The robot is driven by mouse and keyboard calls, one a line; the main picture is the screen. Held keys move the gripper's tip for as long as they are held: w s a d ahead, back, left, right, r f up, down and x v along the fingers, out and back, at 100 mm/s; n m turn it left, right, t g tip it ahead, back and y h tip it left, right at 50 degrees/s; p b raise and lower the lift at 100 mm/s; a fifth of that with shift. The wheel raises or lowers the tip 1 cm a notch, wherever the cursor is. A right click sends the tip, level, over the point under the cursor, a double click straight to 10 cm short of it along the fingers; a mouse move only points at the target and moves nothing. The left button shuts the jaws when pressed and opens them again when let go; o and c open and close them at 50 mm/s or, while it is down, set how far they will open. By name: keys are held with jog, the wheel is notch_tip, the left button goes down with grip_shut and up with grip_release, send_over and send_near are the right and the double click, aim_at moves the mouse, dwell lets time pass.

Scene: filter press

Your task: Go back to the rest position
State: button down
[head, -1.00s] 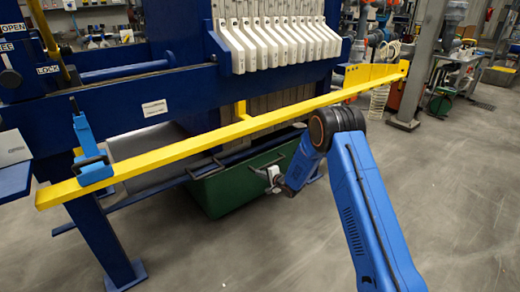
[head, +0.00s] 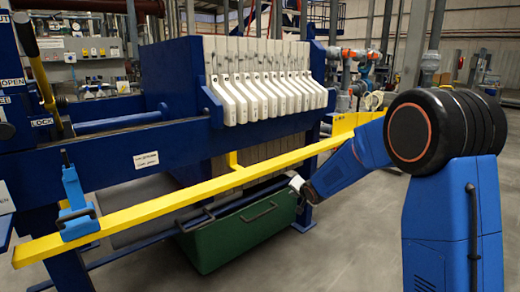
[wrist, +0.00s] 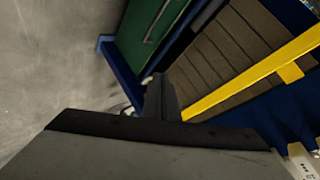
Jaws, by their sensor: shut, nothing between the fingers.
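My gripper (wrist: 160,95) shows in the wrist view as a dark, narrow pair of fingers pressed together, with nothing held between them. In the head view the end of my blue arm, with a small white and dark part, is in front of the press frame, right beside the green bin (head: 240,228) and below the yellow rail (head: 190,195). The fingertips are too small to make out there. The bin and rail also show in the wrist view, apart from the fingers.
The blue filter press (head: 120,150) with its white plate handles (head: 260,85) fills the middle and left. A blue handled fitting (head: 76,205) sits on the rail's near end. Grey floor (head: 340,240) is open in front and to the right.

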jog(key=s+d+r+n+g+h, duration=0.1)
jog(key=s+d+r, duration=0.3)
jog(key=s, duration=0.5)
jog(key=s+d+r+n+g+h, duration=0.1)
jog(key=s+d+r, duration=0.25)
jog(key=s, duration=0.45)
jog(key=s+d+r+n+h, duration=0.1)
jog(key=s+d+r, duration=0.25)
jog(key=s, duration=0.55)
jog(key=s+d+f+n+g, duration=0.1)
jog(key=s+n+g, duration=0.1)
jog(key=s, duration=1.3)
jog(key=s+d+f+n+g, duration=0.2)
jog(key=s, duration=1.4)
jog(key=shift+d, duration=0.2)
jog(key=shift+f, duration=0.1)
